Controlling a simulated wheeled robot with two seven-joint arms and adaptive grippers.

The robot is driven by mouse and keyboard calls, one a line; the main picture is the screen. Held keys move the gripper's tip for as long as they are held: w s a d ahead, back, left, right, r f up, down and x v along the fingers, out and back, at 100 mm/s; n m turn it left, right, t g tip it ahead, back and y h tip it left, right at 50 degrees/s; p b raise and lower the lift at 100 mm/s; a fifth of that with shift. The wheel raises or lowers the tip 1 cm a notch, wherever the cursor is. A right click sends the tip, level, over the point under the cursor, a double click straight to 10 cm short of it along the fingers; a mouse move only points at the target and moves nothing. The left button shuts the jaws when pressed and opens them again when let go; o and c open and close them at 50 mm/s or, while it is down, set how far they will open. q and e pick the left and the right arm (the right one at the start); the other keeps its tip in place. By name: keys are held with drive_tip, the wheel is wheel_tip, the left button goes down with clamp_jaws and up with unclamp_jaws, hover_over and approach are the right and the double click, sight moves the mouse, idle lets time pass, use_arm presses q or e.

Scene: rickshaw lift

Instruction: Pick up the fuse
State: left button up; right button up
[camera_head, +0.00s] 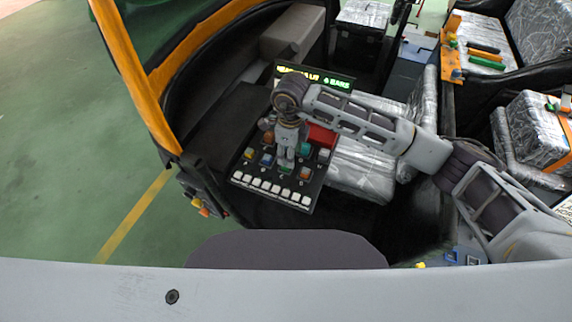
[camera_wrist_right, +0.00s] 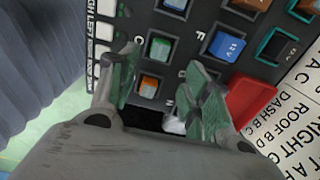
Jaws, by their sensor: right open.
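A black fuse panel (camera_head: 270,186) stands in the cab, with several coloured fuses in rows. My right gripper (camera_head: 285,160) reaches over it from the right, fingers down. In the right wrist view, the gripper (camera_wrist_right: 165,92) is open. A small orange-and-green fuse (camera_wrist_right: 150,86) shows between the fingers, beside the left one. A green fuse (camera_wrist_right: 159,49) is just beyond, and a blue fuse (camera_wrist_right: 228,46) is farther right. I cannot tell whether a finger touches a fuse. The wrist and fingers hide part of the panel in the head view. My left gripper is out of view.
A row of white switches (camera_head: 270,187) runs along the panel's near edge. A red block (camera_head: 321,136) sits at its right side. A lit display (camera_head: 336,83) stands behind. A white label card (camera_wrist_right: 292,112) lies beside the panel. An orange cab pillar (camera_head: 135,75) rises at left.

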drive_tip(key=shift+f, duration=0.2)
drive_tip(key=shift+f, duration=0.1)
drive_tip(key=shift+s+a+f+p, duration=0.15)
drive_tip(key=shift+f+p, duration=0.5)
drive_tip(key=shift+f, duration=1.85)
drive_tip(key=c, duration=0.8)
